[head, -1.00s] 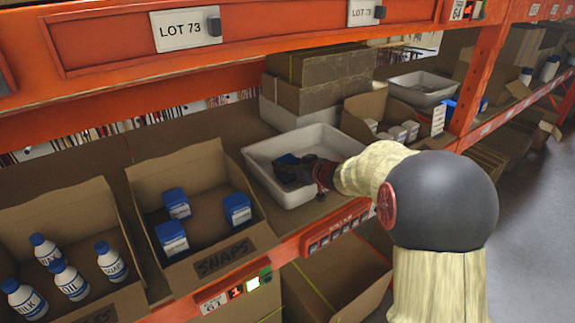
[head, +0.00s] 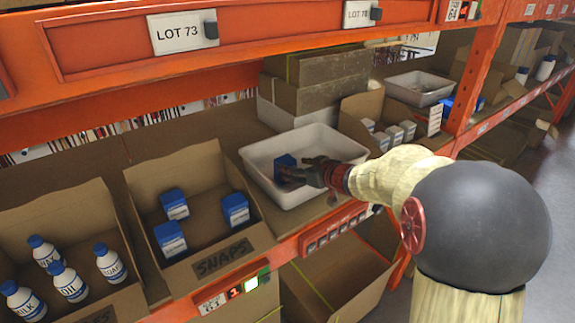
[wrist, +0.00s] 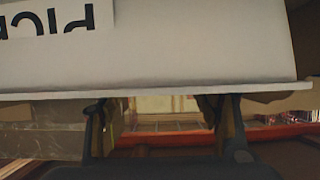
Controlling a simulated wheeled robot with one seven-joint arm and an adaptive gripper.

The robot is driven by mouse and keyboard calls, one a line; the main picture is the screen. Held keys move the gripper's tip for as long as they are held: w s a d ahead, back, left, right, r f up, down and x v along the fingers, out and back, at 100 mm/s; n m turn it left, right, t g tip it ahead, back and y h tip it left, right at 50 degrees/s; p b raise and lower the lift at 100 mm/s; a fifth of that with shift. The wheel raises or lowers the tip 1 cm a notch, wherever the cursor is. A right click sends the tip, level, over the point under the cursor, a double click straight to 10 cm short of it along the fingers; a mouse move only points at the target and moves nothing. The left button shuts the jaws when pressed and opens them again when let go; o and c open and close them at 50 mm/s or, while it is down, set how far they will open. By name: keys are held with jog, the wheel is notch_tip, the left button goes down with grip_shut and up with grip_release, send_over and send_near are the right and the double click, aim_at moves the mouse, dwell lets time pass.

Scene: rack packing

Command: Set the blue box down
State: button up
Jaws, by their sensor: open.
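The blue box (head: 284,167) stands in the white tray (head: 262,182), left of the tray's middle. My gripper (head: 301,168) is open at the right side of the box, with its dark fingers close to it. I cannot tell whether a finger still touches the box. In the wrist view, my gripper's two fingers (wrist: 158,115) are spread apart with nothing seen between them. The blue box does not show in that view.
Left of the tray, a cardboard bin marked SNAPS (head: 222,262) holds several blue-and-white boxes. A bin of bottles (head: 112,222) stands further left. Cardboard boxes (head: 318,95) stand behind the tray. The orange shelf beam (head: 320,238) runs along the front.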

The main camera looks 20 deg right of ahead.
jog(key=s+r+m+g+h, duration=0.25)
jog(key=s+r+h, duration=0.6)
jog(key=s, duration=0.65)
jog(key=s+a+f+g+y, duration=0.2)
jog(key=s+a, duration=0.5)
jog(key=s, duration=0.4)
jog(key=s+a+f+g+y, duration=0.3)
jog(key=s+a, duration=0.5)
jog(key=s, duration=0.3)
jog(key=shift+a+f+y, duration=0.2)
jog(key=shift+f+y, duration=0.25)
jog(key=shift+f, duration=0.4)
notch_tip(320, 180, down, 20)
jog(key=b, duration=2)
jog(key=shift+f, duration=0.2)
